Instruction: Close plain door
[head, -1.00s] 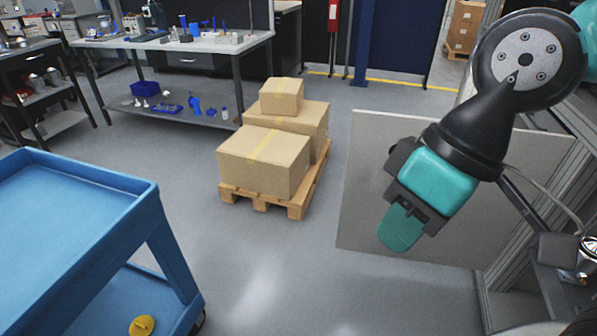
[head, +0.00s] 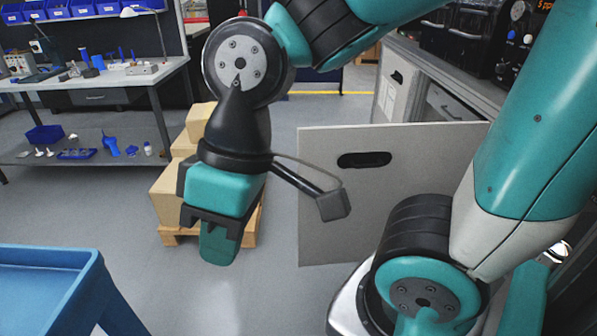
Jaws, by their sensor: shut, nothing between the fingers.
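The plain door (head: 325,220) is a flat light-grey panel with a dark oval hand slot (head: 364,159). It stands open, swung out into the room, and its lower right part is hidden behind my arm. My gripper (head: 218,250) is shut and empty, pointing down, left of the door's free left edge in the head view. A gap of floor shows between the gripper and the door, and I see no contact. How far each lies in depth is hard to tell.
A blue cart (head: 50,256) stands at the lower left. Boxes (head: 168,195) on a wooden pallet (head: 172,236) are partly hidden behind my gripper. A workbench (head: 110,78) stands at the back left. A grey cabinet (head: 440,75) with another slotted panel (head: 398,85) is behind the door.

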